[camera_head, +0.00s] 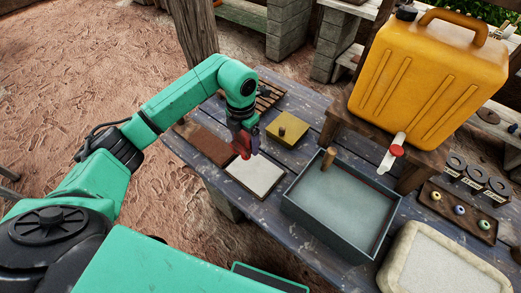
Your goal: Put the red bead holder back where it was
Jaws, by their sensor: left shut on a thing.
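My left gripper (243,141) reaches down from the green arm over the blue-grey wooden table. It is shut on a small red thing (241,152), which looks like the red bead holder. The red thing is at the far edge of a white square slab (255,178); I cannot tell whether it touches the slab. The fingers hide part of it. A dark wooden tray (451,222) with several coloured ring beads lies at the right. My right gripper is not in view.
A brown board (205,145) lies left of the slab, a yellow block (287,132) with a dark knob behind. A blue-grey basin (300,208), a yellow jerrycan (428,75) on a wooden stand, dark ring-topped holders (475,178) and a pale trough (440,272) crowd the right.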

